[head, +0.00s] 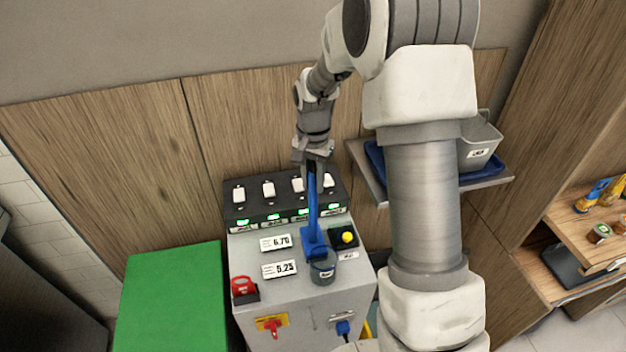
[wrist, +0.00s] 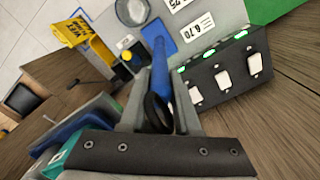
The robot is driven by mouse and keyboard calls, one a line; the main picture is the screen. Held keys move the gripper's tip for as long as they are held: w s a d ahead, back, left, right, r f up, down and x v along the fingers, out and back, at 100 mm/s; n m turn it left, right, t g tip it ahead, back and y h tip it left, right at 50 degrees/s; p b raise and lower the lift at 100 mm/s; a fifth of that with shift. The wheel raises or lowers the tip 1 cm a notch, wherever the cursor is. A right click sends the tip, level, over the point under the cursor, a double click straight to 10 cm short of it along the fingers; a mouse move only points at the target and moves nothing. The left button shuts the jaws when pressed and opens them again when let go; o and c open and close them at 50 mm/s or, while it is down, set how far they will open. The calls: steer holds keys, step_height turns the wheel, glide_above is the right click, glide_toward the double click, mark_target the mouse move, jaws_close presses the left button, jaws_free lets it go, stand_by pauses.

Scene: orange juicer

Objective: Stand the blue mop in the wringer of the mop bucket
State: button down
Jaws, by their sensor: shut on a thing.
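The blue long-handled tool, which I take for the blue mop (head: 313,208), hangs below my gripper (head: 314,160), its flat blue end lowest. In the head view that end overlaps the top of a grey machine; I cannot tell whether it touches. My gripper is shut on the upper handle. In the wrist view the blue handle (wrist: 159,80) runs up between the fingers of my gripper (wrist: 160,112), with a black loop at its near end. A yellow object with dark lettering (wrist: 68,34) stands on the floor; I cannot tell whether it is the mop bucket. No wringer is clearly visible.
The grey machine (head: 300,310) carries white switches, price labels, a red button (head: 243,287), a yellow button (head: 348,237) and a round grey container (head: 323,272). A green surface (head: 170,300) lies left. A shelf with a blue tray (head: 487,177) and wooden shelving stand right.

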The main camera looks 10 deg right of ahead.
steer(key=c, duration=0.6)
jaws_free()
steer(key=shift+r, duration=0.1)
